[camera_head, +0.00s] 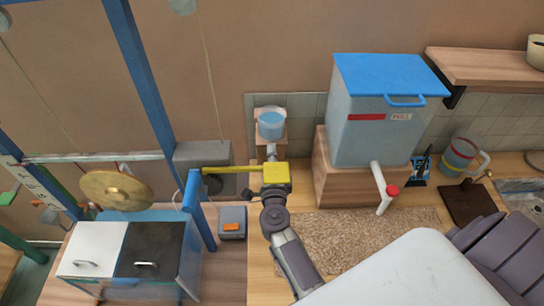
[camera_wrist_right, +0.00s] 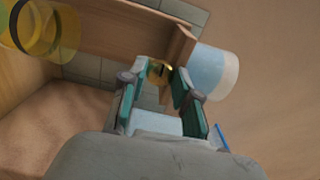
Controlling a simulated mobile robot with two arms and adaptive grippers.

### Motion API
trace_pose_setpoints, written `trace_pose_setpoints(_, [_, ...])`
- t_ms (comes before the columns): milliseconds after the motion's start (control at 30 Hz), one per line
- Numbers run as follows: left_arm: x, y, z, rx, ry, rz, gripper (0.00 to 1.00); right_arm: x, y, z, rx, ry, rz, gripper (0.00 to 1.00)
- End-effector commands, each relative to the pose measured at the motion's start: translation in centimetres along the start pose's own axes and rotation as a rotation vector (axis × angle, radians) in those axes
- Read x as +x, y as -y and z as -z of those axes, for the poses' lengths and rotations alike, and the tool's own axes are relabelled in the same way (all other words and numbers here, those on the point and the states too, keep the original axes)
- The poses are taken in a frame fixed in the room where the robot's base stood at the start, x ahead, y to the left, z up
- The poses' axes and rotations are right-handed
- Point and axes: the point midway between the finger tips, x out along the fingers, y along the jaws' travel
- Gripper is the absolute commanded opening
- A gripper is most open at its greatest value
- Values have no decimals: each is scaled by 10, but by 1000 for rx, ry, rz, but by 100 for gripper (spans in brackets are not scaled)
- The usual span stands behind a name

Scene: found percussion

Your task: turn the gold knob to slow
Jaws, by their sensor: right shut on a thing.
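The gold knob (camera_wrist_right: 160,70) shows small and partly hidden in the right wrist view, between the teal fingers of my right gripper (camera_wrist_right: 162,79). The fingers are closed on it, with a finger at each side. I cannot read any slow mark or the knob's setting. My left gripper is in neither view.
A cup of blue water (camera_head: 271,124) stands on a wooden stand (camera_head: 270,143) just beyond the gripper. A yellow bar (camera_head: 232,169) runs left to a blue post. A blue-lidded tank (camera_head: 372,125) with a white spout stands right. A gold disc (camera_head: 116,190) hangs left.

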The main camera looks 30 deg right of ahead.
Motion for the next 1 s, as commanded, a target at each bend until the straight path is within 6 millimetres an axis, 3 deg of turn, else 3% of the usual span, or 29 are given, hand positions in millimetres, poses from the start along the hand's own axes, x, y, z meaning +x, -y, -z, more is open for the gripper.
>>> trace_pose_setpoints(533, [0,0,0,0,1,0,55,0,1,0,23,-1,1,0])
trace_pose_setpoints(567, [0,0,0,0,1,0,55,0,1,0,23,-1,1,36])
trace_pose_setpoints(667, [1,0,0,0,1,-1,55,0,1,0,22,-1,1,52])
trace_pose_setpoints(1000, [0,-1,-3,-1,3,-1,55,0,0,0,15,0,0,55])
